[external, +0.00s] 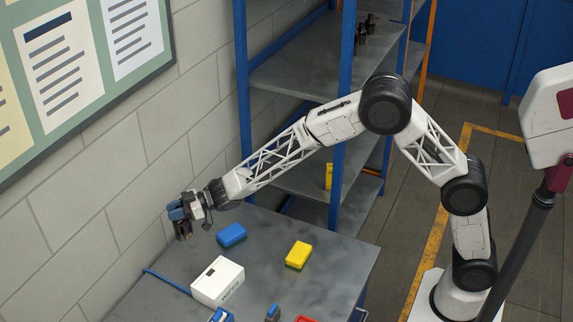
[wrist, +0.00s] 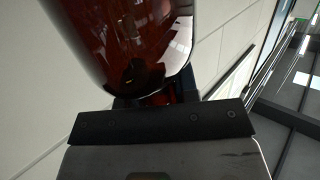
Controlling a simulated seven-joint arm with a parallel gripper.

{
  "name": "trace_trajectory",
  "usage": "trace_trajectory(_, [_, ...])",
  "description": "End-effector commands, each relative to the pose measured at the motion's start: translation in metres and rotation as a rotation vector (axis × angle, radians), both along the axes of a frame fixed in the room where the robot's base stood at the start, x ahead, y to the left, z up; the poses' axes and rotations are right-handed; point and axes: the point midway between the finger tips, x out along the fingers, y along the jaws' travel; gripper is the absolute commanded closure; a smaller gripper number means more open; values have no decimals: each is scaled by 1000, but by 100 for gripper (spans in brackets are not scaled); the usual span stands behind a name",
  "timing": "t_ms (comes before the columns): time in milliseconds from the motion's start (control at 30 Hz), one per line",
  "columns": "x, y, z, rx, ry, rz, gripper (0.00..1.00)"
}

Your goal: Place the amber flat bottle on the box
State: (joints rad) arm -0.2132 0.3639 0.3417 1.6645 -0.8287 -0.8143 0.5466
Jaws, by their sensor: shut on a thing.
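My gripper (external: 181,232) is at the far end of my stretched arm, above the left part of the table near the wall. It is shut on an amber bottle (wrist: 145,40), which is glossy, dark brown and large in the wrist view. In the external view the bottle is mostly hidden and too small to make out. The white box (external: 218,283) stands on the table, below and to the right of my gripper, with a dark patch on top and faint print on its side. The gripper and bottle are apart from it.
A blue block (external: 231,235) and a yellow block (external: 298,254) lie on the grey table (external: 330,268). Blue and red items sit at its front edge. A blue-framed shelf (external: 300,72) behind holds small dark bottles (external: 367,27). The block wall (external: 110,170) is close on the left.

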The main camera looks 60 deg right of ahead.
Motion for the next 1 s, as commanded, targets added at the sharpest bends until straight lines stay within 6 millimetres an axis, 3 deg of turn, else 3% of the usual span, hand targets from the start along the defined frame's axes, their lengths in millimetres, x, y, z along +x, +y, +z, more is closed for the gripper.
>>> trace_trajectory(167, [-10, 2, 3, 1, 1, 5, 100])
trace_trajectory(367, [-39, 7, 8, 0, 0, 18, 100])
trace_trajectory(1000, [-187, 17, 24, 2, 0, 76, 100])
